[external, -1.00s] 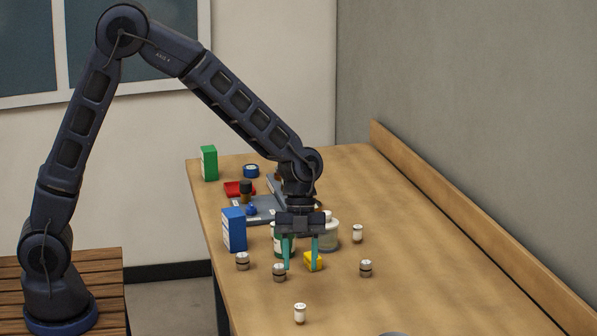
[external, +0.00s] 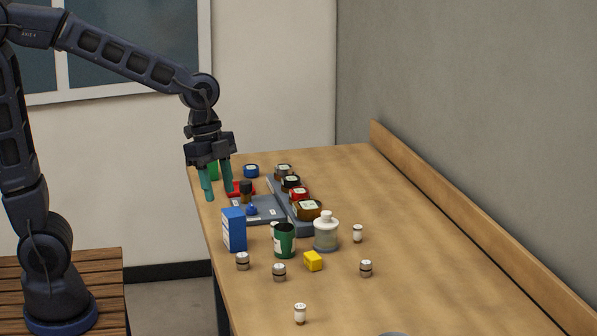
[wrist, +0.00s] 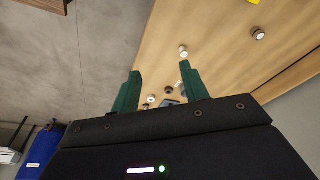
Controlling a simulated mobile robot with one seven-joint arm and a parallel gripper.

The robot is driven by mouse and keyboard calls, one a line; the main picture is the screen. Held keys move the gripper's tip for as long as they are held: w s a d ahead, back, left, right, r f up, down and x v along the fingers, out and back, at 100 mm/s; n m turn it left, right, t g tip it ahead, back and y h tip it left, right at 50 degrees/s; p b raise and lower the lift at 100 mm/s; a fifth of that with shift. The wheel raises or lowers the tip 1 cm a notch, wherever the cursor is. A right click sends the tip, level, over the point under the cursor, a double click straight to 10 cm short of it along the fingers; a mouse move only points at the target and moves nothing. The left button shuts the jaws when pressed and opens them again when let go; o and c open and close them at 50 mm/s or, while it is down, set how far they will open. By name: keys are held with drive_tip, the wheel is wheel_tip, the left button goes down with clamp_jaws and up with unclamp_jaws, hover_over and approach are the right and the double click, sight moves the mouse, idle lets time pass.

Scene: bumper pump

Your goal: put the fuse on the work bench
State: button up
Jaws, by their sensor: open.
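The work bench (external: 440,250) is a long wooden table. Several small capped cylinders stand upright on it: silver ones at the left (external: 242,261), middle (external: 279,272) and right (external: 365,268), and white-topped ones at the front (external: 300,313) and behind (external: 357,233). I cannot tell which of them, if any, is the fuse.
A blue box (external: 234,230), green cup (external: 284,242), white-capped jar (external: 326,232) and yellow block (external: 313,261) crowd the near left. The bench's right side is clear.

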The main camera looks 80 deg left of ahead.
drive_tip(key=s+a+r+n+t+y, duration=0.1)
drive_tip(key=s+a+r+n, duration=0.1)
drive_tip(key=s+n, duration=0.3)
drive_tip(key=s+a+r+n+t+y, duration=0.1)
drive_tip(key=s+n, duration=0.4)
drive_tip(key=s, duration=0.8)
drive_tip(key=shift+s+a+r+n+t, duration=0.25)
drive_tip(key=shift+a+r+n+t, duration=0.2)
drive_tip(key=shift+a, duration=0.7)
